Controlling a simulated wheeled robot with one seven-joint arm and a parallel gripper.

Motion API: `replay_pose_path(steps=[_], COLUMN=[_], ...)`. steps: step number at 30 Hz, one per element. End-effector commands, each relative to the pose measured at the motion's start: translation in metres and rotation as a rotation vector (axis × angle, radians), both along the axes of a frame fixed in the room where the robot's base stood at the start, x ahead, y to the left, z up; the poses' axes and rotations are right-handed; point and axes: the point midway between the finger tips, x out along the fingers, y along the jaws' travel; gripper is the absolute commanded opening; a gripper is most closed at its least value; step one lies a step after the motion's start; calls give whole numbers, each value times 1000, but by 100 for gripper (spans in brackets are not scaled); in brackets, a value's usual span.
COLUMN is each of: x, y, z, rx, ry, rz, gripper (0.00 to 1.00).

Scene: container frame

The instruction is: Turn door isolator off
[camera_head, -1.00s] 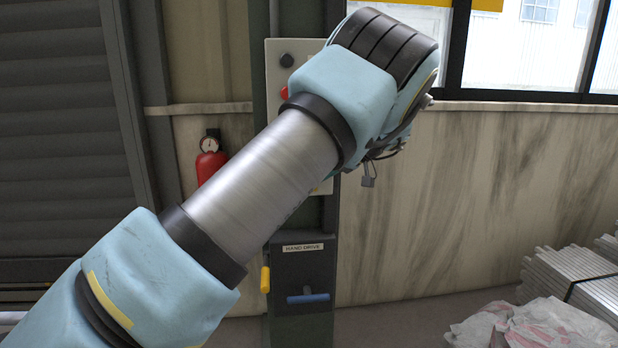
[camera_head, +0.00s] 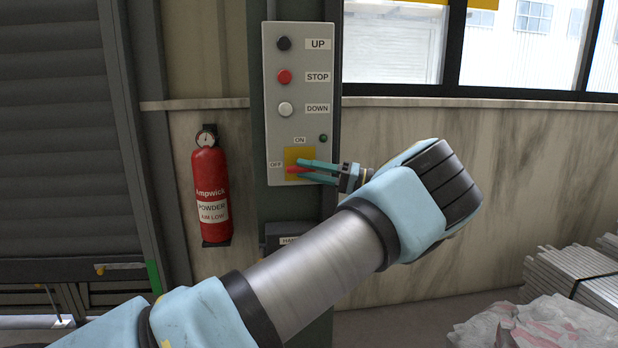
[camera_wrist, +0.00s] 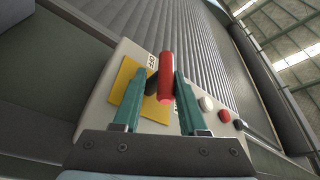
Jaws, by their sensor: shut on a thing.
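The door isolator is a red handle (camera_head: 292,170) on a yellow plate (camera_head: 292,156) low on the grey control panel (camera_head: 300,60). An ON label (camera_head: 299,140) is above the plate and an OFF label (camera_head: 276,164) to its left. The handle lies roughly sideways, its visible end towards OFF. My gripper (camera_head: 301,170) reaches in from the right, shut on the handle with its teal fingers. The wrist view shows the red handle (camera_wrist: 166,78) between both fingertips (camera_wrist: 160,85), in front of the yellow plate (camera_wrist: 128,82). Part of the handle is hidden by the fingers.
UP (camera_head: 284,43), STOP (camera_head: 285,76) and DOWN (camera_head: 285,109) buttons sit above the isolator. A red fire extinguisher (camera_head: 210,190) hangs left of the panel. My arm partly hides the hand drive box (camera_head: 280,232) below. Stacked metal bars (camera_head: 570,275) lie at right.

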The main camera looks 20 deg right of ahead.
Motion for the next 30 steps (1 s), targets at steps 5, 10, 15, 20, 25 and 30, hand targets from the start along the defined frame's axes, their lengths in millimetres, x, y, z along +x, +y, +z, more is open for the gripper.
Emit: replay_pose_path(steps=[5, 10, 15, 20, 25, 30], x=[1, 1, 1, 1, 1, 1], y=[0, 0, 0, 0, 0, 0], z=[0, 1, 2, 2, 2, 1], rx=[53, 72, 76, 75, 75, 75], ry=[-23, -28, -30, -31, -30, -27], rz=[-4, -4, -4, -5, -4, -3], gripper=[0, 0, 0, 0, 54, 70])
